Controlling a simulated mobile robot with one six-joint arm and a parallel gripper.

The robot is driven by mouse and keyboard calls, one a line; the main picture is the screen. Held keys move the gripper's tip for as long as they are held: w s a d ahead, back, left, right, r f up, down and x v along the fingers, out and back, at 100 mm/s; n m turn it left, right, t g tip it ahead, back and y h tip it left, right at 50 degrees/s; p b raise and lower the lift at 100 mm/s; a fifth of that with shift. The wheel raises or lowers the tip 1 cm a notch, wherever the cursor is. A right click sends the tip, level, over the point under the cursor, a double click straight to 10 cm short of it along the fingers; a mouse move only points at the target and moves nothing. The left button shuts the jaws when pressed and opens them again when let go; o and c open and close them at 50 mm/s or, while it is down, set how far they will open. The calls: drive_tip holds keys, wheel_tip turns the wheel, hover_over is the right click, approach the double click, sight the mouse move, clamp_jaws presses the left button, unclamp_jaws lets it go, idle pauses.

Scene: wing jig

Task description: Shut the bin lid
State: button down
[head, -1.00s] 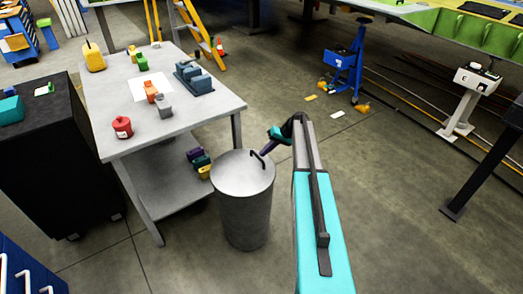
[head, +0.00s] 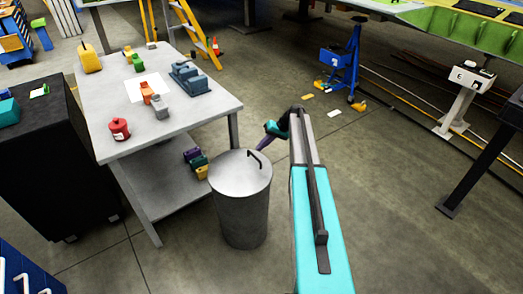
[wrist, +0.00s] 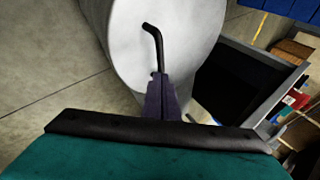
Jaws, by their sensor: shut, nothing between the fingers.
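The bin (head: 240,215) is a grey metal cylinder standing on the floor by the table's front right corner. Its round lid (head: 232,175) lies across the top with no gap that I can see; the lid also fills the upper middle of the wrist view (wrist: 195,40). My gripper (head: 262,146) is shut and empty, beside the handle at the lid's right edge.
A grey table (head: 185,118) left of the bin carries a red canister (head: 119,129) and several other small items, with more on its lower shelf. A black cabinet (head: 50,150) stands at the far left.

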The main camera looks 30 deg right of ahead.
drive_tip(key=s+d+r+b, duration=0.2)
drive_tip(key=s+d+r, duration=0.1)
drive_tip(key=d, duration=0.6)
drive_tip(key=shift+d+r, duration=0.3)
drive_tip(key=shift+r, duration=0.1)
